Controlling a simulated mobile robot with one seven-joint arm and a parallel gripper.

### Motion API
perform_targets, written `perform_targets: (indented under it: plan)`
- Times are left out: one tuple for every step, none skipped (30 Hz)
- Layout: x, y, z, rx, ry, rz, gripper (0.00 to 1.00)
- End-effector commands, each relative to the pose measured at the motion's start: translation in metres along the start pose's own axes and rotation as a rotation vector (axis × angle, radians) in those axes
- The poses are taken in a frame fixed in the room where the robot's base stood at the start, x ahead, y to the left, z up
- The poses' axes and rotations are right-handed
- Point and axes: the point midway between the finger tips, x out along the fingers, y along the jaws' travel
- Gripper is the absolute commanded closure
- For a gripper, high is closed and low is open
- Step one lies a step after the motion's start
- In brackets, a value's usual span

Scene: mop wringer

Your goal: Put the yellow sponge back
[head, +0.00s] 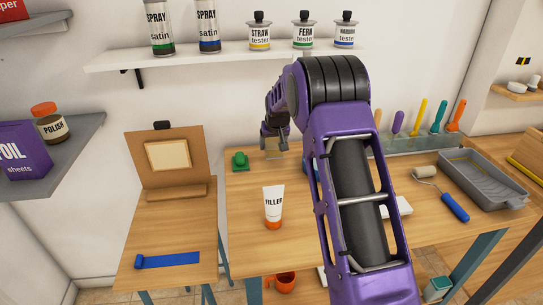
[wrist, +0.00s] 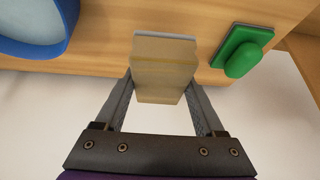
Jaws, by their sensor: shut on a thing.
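The yellow sponge (wrist: 164,68) is a pale tan-yellow block with a light grey strip at its far end in the wrist view. My gripper (wrist: 161,98) is shut on it, one finger on each side. In the head view my gripper (head: 273,132) is at the back of the wooden table, with the sponge (head: 272,153) showing just below it. The sponge is near the table's back edge, beside the wall. I cannot tell whether it touches the table.
A green block-like thing (head: 240,161) lies left of the sponge. A round blue-rimmed thing (wrist: 63,42) is on its other side, mostly hidden by my arm in the head view. A filler tube (head: 273,207) stands in front. A shelf (head: 225,57) with cans hangs above.

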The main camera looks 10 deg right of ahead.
Motion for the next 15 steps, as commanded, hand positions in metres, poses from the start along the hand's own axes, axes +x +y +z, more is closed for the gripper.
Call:
perform_targets:
  plan:
    - [0.003,0.0,0.002,0.0,0.0,0.0,0.91]
    - [0.004,0.0,0.002,0.0,0.0,0.0,0.91]
    - [0.007,0.0,0.004,0.0,0.0,0.0,0.91]
    - [0.01,0.0,0.006,0.0,0.0,0.0,0.91]
    - [0.013,0.0,0.008,0.0,-0.001,0.0,0.91]
    - [0.018,0.0,0.011,0.0,-0.002,0.0,0.91]
    - [0.022,0.0,0.013,0.0,-0.002,0.0,0.91]
    - [0.026,0.0,0.015,0.0,-0.001,0.0,0.91]
    - [0.031,0.0,0.018,0.0,-0.001,0.0,0.91]
    - [0.033,0.0,0.019,0.0,-0.001,0.0,0.91]
    - [0.035,0.0,0.02,0.0,-0.001,0.0,0.91]
    - [0.036,0.0,0.02,0.0,0.001,0.0,0.91]
    - [0.035,0.0,0.02,0.0,0.002,0.0,0.91]
    - [0.035,0.0,0.02,0.0,0.002,0.0,0.91]
    - [0.035,0.0,0.02,0.0,0.002,0.0,0.91]
